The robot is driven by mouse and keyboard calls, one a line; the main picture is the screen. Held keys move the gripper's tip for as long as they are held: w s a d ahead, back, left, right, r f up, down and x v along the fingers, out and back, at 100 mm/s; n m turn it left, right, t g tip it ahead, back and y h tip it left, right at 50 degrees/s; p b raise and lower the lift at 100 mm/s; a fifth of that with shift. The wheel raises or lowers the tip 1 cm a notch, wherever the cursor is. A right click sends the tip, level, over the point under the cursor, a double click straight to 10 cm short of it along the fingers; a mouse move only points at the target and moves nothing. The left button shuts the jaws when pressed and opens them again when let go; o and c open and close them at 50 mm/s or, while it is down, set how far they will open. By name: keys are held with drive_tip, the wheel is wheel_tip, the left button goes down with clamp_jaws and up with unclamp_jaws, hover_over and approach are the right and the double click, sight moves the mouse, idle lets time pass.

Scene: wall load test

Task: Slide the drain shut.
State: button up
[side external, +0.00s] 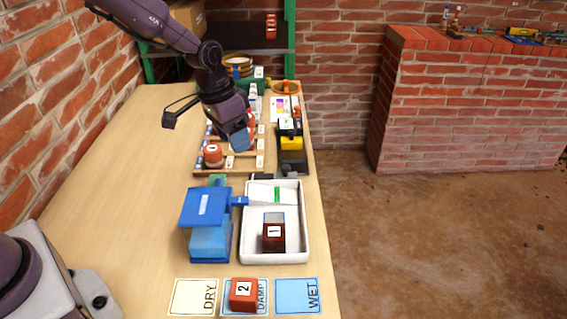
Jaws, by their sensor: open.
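A white tray (303,225) stands near the right edge of the table. A dark red block marked 1 (274,238) is inside it, and a small green piece (277,195) shows at its far part. A blue tank-like box (209,240) stands left of the tray, with a blue piece (239,201) reaching from it toward the tray's rim. I cannot tell which of these pieces is the drain's slide or how it is set. My gripper (242,138) is open, beyond the tray and above the rack, apart from both tray and box.
A wooden rack (245,168) holds an orange-red round piece (213,154) and several tags. A black and yellow device (292,145) stands right of it. Cards DRY (193,297), DAMP (262,307) and WET (298,296) lie in front; block 2 (243,295) is on DAMP. The left tabletop is clear.

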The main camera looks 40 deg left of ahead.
sight(285, 166)
drive_tip(key=w+f+m+t, duration=0.2)
drive_tip(key=w, duration=0.6)
drive_tip(key=shift+h, duration=0.3)
drive_tip(key=x, duration=1.2)
drive_tip(key=shift+w+d+r, duration=0.1)
drive_tip(key=shift+w+d, duration=0.05)
drive_tip(key=shift+w, duration=0.1)
drive_tip(key=shift+c, duration=0.4)
